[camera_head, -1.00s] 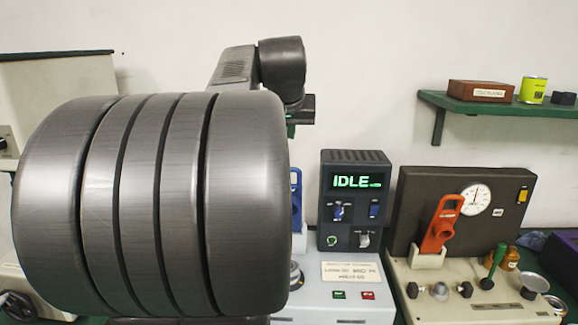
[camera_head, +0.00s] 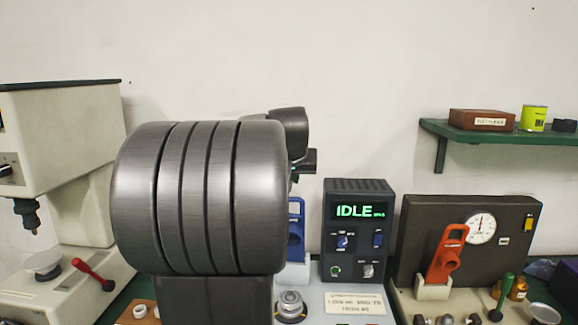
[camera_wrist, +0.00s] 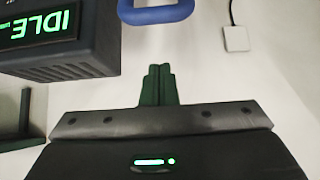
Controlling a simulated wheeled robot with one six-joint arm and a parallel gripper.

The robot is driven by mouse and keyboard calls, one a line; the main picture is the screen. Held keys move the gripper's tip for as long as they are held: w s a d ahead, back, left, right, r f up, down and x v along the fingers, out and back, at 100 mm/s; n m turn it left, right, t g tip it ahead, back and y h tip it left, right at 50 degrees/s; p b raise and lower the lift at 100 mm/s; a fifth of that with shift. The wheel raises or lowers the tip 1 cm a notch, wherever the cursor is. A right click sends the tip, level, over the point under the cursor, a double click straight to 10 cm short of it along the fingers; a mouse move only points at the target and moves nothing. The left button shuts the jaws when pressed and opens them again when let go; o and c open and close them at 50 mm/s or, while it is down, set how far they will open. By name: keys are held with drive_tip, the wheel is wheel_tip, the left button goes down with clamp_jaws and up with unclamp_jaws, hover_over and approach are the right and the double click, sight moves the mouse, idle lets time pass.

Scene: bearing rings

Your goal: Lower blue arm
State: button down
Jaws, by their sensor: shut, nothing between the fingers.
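The blue arm (camera_head: 296,232) stands upright on the white machine, just left of the dark display box, partly hidden behind my own arm in the head view. In the wrist view the blue arm's looped handle (camera_wrist: 156,12) shows at the top edge, beyond my fingertips and apart from them. My gripper (camera_wrist: 158,72) is shut and empty, its green fingers together and pointing at the handle. In the head view the gripper is mostly hidden behind my arm.
The display box (camera_head: 358,230) reads IDLE and stands close beside the blue arm. A gauge panel with an orange arm (camera_head: 445,258) is further right. A green shelf (camera_head: 490,133) hangs on the wall. A cream press (camera_head: 60,150) with a red lever (camera_head: 92,274) is at left.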

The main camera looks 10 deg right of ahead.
drive_tip(key=s, duration=0.1)
drive_tip(key=s+f, duration=0.1)
drive_tip(key=shift+s+a+f, duration=0.25)
drive_tip(key=shift+s+a, duration=0.05)
drive_tip(key=shift+a, duration=0.1)
drive_tip(key=shift+s+f, duration=0.25)
drive_tip(key=shift+f, duration=0.05)
drive_tip(key=shift+a, duration=0.1)
drive_tip(key=shift+s, duration=0.1)
